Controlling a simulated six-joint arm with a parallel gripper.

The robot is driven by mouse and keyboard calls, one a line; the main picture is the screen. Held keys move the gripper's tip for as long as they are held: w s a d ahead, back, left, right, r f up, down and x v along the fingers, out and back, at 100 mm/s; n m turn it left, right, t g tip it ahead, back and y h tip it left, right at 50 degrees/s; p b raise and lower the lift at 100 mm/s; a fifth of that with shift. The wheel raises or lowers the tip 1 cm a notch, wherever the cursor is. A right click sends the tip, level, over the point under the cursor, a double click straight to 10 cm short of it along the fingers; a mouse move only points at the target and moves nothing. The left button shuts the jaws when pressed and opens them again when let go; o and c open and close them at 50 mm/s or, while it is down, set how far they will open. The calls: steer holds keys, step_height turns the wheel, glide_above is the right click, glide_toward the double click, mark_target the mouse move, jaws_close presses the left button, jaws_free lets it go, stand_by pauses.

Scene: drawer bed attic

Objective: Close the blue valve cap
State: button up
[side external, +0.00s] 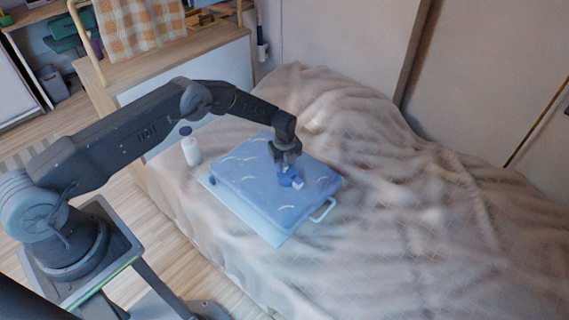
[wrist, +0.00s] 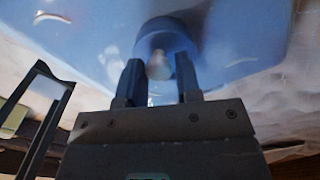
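A pale blue inflatable cushion (side external: 250,175) with white wave marks lies on the bed. The blue valve (side external: 286,181) is on its top, right of the middle, with a small white piece (side external: 298,184) beside it. In the wrist view, the valve shows as a darker blue ring (wrist: 165,37) with a pale round part (wrist: 158,66) in its middle. My gripper (side external: 287,168) points down, directly over the valve. In the wrist view, the fingers of my gripper (wrist: 160,76) stand apart, on either side of the pale part. I cannot tell whether they touch the valve.
The cushion lies on a light board (side external: 275,238) with a white handle (side external: 323,211) at its right. A white bottle with a dark cap (side external: 191,150) stands left of the cushion. The rumpled beige bedding (side external: 420,220) is clear to the right.

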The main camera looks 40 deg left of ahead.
steer(key=o, duration=0.4)
steer(key=shift+c, duration=0.2)
step_height(320, 180, up, 14)
stand_by(0.5)
step_height(320, 180, up, 14)
steer(key=n+t, duration=0.1)
steer(key=n, duration=0.4)
glide_above(285, 165)
steer(key=s, duration=0.4)
steer(key=s+d+r+n+t, duration=0.2)
steer(key=s+r+n, duration=0.4)
steer(key=s+r, duration=0.5)
steer(key=s+r+n+t, duration=0.2)
steer(key=s+r+n, duration=0.2)
steer(key=s+n, duration=0.8)
steer(key=s, duration=1)
steer(key=shift+s+d+t, duration=0.2)
steer(key=shift+d+t, duration=0.1)
steer(key=shift+d, duration=0.1)
